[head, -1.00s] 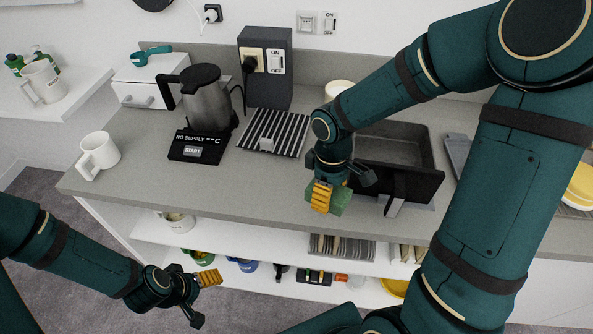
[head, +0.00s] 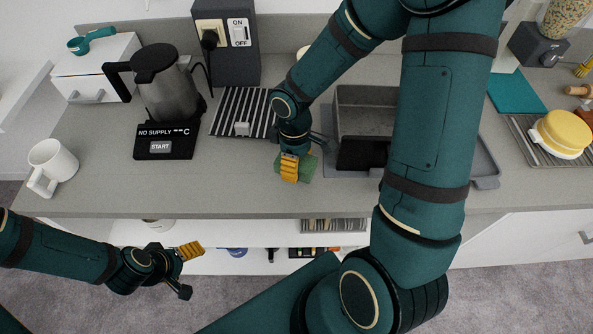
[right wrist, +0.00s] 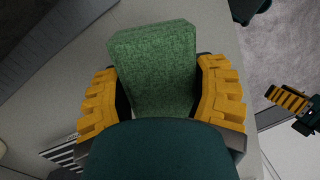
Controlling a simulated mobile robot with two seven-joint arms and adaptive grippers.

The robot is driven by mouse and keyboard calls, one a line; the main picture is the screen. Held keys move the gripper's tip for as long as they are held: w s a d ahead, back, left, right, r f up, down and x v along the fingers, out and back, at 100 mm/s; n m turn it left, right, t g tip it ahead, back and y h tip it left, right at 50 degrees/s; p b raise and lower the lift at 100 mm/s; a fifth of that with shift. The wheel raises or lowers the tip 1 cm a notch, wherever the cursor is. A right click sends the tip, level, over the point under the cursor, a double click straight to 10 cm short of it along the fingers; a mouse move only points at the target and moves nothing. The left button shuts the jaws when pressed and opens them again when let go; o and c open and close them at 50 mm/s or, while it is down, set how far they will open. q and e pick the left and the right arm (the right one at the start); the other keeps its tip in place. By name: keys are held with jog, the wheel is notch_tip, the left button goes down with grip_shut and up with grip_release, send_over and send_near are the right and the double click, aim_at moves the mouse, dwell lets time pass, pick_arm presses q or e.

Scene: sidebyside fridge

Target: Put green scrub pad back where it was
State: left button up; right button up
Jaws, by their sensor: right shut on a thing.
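The green scrub pad (right wrist: 152,68) is a thick, textured block between the two yellow-padded fingers of my right gripper (right wrist: 160,95) in the right wrist view. In the head view the pad (head: 309,166) shows partly behind the fingers of my right gripper (head: 292,166). It is over the counter's front part, left of the grey basin. I cannot tell whether the pad touches the counter. My left gripper (head: 189,270) is open and empty in front of the counter, at lower left.
The grey basin (head: 365,112) has a black panel at its front and is partly hidden by my right arm. A striped mat (head: 228,108), a kettle (head: 168,88) and a white mug (head: 52,164) stand to the left. The counter (head: 215,188) is clear along its front left.

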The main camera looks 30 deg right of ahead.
jog(key=shift+f+b, duration=0.3)
jog(key=shift+f, duration=1.5)
jog(key=shift+f, duration=0.15)
jog(key=o, duration=1.3)
jog(key=shift+r, duration=0.3)
jog(key=r, duration=0.4)
jog(key=w+r+p, duration=0.1)
jog(key=r, duration=0.3)
jog(key=r+p, duration=0.1)
jog(key=r, duration=0.2)
jog(key=shift+w+d+r, duration=0.1)
jog(key=shift+w+r, duration=0.2)
jog(key=shift+r, duration=0.1)
